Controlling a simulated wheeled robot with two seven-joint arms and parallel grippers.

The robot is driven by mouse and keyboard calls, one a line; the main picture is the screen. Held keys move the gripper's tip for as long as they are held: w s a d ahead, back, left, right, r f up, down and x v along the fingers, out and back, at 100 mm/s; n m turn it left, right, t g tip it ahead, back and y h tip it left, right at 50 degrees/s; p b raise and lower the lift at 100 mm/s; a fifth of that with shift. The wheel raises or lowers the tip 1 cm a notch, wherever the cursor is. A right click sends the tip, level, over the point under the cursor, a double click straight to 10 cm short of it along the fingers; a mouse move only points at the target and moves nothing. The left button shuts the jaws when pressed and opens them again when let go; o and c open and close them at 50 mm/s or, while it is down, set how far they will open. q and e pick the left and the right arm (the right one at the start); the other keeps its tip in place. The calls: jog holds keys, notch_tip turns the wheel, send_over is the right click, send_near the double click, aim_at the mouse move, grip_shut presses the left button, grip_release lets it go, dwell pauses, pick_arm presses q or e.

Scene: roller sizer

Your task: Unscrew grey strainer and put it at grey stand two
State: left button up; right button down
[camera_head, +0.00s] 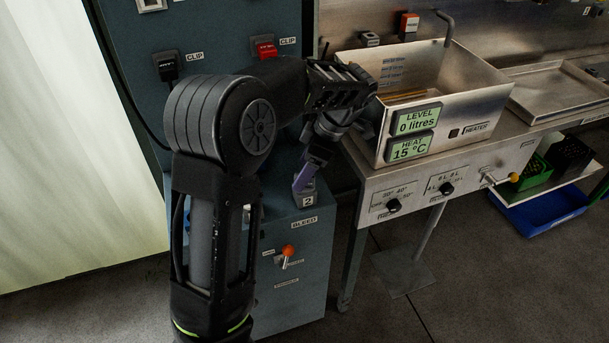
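One arm of mine comes in from the lower left and bends over the blue-grey cabinet; I take it as my left. Its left gripper (306,178) points down, with a purple fingertip just above a small grey block marked 2 (307,200), which looks like grey stand two. The block is on the cabinet's top near its right front edge. The fingers are seen edge-on, so I cannot tell whether they are apart or hold something. I cannot make out the grey strainer; the arm and gripper hide much of the cabinet top. My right gripper is not in view.
A steel tank (470,95) with level and heat displays stands on a steel bench to the right. The blue-grey cabinet (297,245) has an orange-knobbed bleed lever (288,250) in front. A red clip (266,48) is on the back panel. A blue tray (545,212) is lower right.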

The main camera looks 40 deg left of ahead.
pick_arm(q)
notch_tip(320, 180, up, 7)
jog(key=shift+f+p, duration=0.1)
jog(key=shift+p, duration=0.95)
jog(key=shift+r, duration=0.25)
jog(key=shift+f, duration=0.1)
